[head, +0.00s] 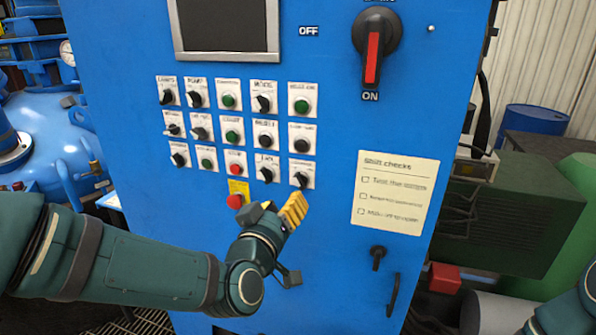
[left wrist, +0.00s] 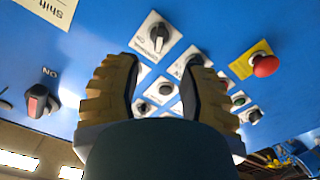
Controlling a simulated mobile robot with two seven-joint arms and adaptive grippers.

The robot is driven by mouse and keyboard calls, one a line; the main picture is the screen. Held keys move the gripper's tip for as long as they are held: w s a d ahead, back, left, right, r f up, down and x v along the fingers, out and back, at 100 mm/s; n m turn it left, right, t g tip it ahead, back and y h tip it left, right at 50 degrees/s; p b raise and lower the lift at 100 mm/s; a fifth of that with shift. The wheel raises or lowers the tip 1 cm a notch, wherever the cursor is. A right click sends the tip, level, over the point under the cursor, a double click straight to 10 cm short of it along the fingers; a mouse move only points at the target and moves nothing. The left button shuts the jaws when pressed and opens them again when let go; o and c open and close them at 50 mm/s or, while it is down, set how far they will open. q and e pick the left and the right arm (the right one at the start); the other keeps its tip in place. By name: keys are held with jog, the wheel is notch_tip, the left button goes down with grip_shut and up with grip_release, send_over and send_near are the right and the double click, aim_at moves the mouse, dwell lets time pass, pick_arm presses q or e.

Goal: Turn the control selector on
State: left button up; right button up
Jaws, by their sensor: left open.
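The blue panel (head: 330,240) carries a grid of small switches on white plates. The bottom-right one is a black selector knob (head: 302,180); its label is too blurred in the head view to confirm it as the control selector. In the left wrist view a black knob (left wrist: 157,38), turned at a slant, sits on a white plate with an ON mark, just beyond my fingertips. My left gripper (head: 293,208) is open just below the bottom row. Its yellow-padded fingers (left wrist: 158,72) stand apart with nothing gripped. My right gripper is out of view.
A red emergency button (head: 235,201) sits close left of my left gripper. The large red-handled switch (head: 372,55) is at the upper right. A paper checklist (head: 396,192), a small black knob (head: 378,254) and a door handle (head: 393,295) are to the right.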

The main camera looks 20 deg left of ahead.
aim_at(298, 184)
pick_arm(q)
jog(key=w+p, duration=0.2)
jog(key=p, duration=0.1)
jog(key=shift+w+r, duration=0.1)
jog(key=shift+w, duration=0.7)
jog(key=shift+w+d, duration=0.15)
jog(key=shift+w, duration=2.4)
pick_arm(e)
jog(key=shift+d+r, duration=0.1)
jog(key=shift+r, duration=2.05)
pick_arm(q)
grip_shut()
